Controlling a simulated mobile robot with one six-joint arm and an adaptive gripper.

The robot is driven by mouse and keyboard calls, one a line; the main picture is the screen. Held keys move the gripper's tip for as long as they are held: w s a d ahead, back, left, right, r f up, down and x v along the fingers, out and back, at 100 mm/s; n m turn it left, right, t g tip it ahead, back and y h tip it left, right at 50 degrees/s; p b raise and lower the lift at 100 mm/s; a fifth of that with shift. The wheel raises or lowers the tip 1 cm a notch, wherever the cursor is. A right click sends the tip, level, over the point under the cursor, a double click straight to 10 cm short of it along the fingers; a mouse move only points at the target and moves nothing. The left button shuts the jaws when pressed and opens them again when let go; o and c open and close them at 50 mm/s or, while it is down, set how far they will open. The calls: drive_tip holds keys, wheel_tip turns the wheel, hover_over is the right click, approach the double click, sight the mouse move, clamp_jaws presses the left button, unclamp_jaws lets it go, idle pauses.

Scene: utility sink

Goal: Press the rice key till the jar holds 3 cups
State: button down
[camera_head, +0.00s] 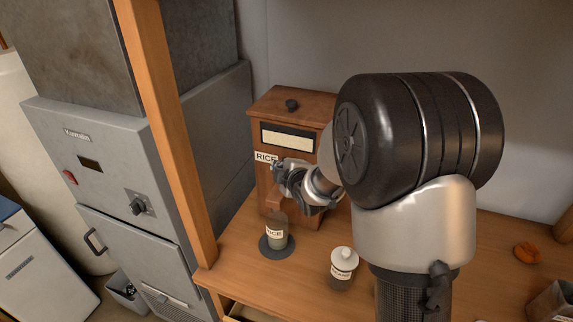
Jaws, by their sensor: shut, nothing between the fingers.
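A wooden dispenser (284,103) with a dark knob on top and a pale window strip stands against the wall. Its white label (265,157) reads RICE. My gripper (277,178) is shut and empty, close to the dispenser's front just below the label. I cannot tell whether it touches the dispenser; the rice key is not distinguishable, perhaps hidden by my gripper. A glass jar (276,235) labelled RICE stands on a dark round mat (265,250) below my gripper. The level of rice in the jar is too small to read.
A white-lidded jar (343,263) stands on the wooden counter (300,270), right of the rice jar. An orange object (527,253) lies at the far right. A wooden post (172,125) rises at the counter's left, beside a grey metal cabinet (110,165).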

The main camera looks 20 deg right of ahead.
drive_tip(key=shift+s, duration=0.1)
drive_tip(key=shift+s+a+b, duration=0.45)
drive_tip(key=shift+s+b, duration=0.1)
drive_tip(key=shift+b, duration=0.1)
drive_tip(key=s+a+b, duration=0.2)
drive_tip(key=s, duration=0.1)
drive_tip(key=shift+s+a+f+b, duration=0.1)
drive_tip(key=shift+a+b, duration=0.1)
drive_tip(key=shift+b, duration=0.1)
drive_tip(key=shift+s+a, duration=0.25)
drive_tip(key=shift+s, duration=0.2)
